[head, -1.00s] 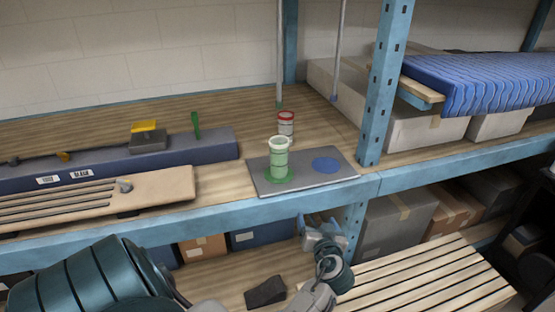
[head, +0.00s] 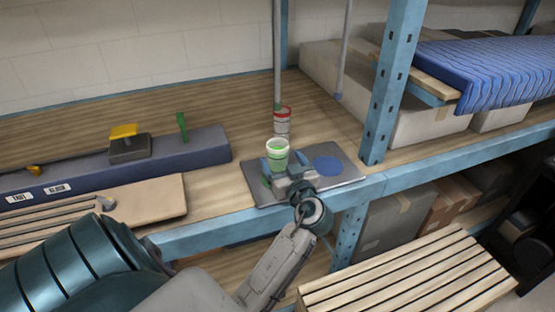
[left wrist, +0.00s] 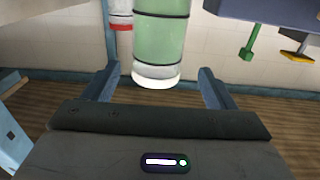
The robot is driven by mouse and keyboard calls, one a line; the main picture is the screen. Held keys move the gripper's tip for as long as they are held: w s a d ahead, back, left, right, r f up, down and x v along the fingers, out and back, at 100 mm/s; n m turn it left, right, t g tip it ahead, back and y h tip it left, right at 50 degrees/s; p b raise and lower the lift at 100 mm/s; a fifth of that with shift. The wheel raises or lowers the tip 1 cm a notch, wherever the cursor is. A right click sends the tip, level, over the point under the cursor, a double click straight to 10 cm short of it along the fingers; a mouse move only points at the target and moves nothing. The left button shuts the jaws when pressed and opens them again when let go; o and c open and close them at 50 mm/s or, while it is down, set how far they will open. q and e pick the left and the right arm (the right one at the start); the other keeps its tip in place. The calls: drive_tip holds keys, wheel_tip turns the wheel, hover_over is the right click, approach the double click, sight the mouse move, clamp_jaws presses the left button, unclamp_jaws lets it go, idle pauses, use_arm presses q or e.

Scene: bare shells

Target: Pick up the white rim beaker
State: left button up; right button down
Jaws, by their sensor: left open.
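The white rim beaker (head: 278,147) is a green-filled beaker standing upright near the front of a grey mat (head: 345,172) on the shelf. My left gripper (head: 283,163) is open at the beaker, with a finger on either side and its body in front. The gripper hides the beaker's lower part in the head view. In the left wrist view, which looks upside down, the white rim beaker (left wrist: 160,40) sits between the open fingers (left wrist: 158,88). I cannot tell whether they touch it. My right gripper is not in view.
A red-rimmed beaker (head: 282,122) stands just behind, near a thin grey pole (head: 278,50). A blue disc (head: 328,164) lies right on the mat. A blue upright (head: 387,85) stands to the right. A dark blue block (head: 195,155) lies left.

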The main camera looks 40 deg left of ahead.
sight(274, 146)
use_arm(q)
drive_tip(key=shift+w+a, duration=0.3)
drive_tip(key=shift+a, duration=0.25)
drive_tip(key=shift+w+a+f, duration=0.1)
drive_tip(key=shift+w+a, duration=0.05)
drive_tip(key=shift+a, duration=0.15)
drive_tip(key=shift+w+a+p, duration=0.1)
drive_tip(key=shift+a+p, duration=0.05)
drive_tip(key=shift+p, duration=0.15)
drive_tip(key=shift+w+a+r+p, duration=0.35)
drive_tip(key=shift+a+p, duration=0.2)
drive_tip(key=shift+p, duration=0.35)
drive_tip(key=x, duration=0.1)
drive_tip(key=p+x, duration=0.2)
drive_tip(key=shift+w+f, duration=0.15)
drive_tip(key=shift+f, duration=0.15)
drive_tip(key=shift+w+a+f, duration=0.1)
drive_tip(key=shift+a+f, duration=0.05)
drive_tip(key=shift+a, duration=0.1)
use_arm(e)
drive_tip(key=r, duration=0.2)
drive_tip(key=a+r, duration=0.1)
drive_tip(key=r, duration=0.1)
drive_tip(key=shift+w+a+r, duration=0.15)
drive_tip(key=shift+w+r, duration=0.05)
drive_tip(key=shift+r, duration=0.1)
